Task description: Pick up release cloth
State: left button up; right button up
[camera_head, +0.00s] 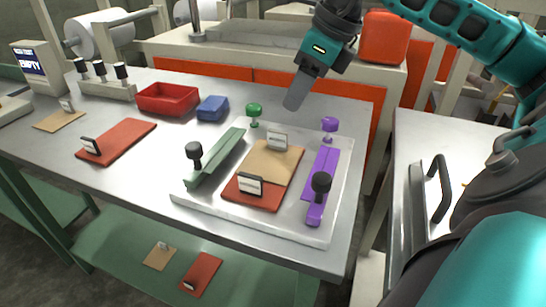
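Tan sheets and red-orange sheets with small upright tags are in view; the tags are too small to read, so I cannot tell which sheet is the release cloth. One tan sheet (268,165) lies on a red-orange sheet (240,190) on the white plate (190,200). Another tan sheet (52,123) lies at the table's left, beside a red-orange sheet (125,142). My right gripper (294,102) hangs above the plate's far side, apart from the sheets. Its fingers overlap in this view, and nothing shows in them. My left gripper is not in view.
A green bar (216,158) and a purple bar (322,180) with knobs flank the plate's sheets. A red bin (168,99) and blue block (212,108) stand behind. A lower shelf (120,235) holds a tan and a red-orange sheet. The table's front left is clear.

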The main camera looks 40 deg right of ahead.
aim_at(279, 131)
jog(key=b+x, duration=0.1)
jog(key=x, duration=0.9)
jog(key=shift+f, duration=0.2)
jog(key=shift+c, duration=0.4)
grip_shut()
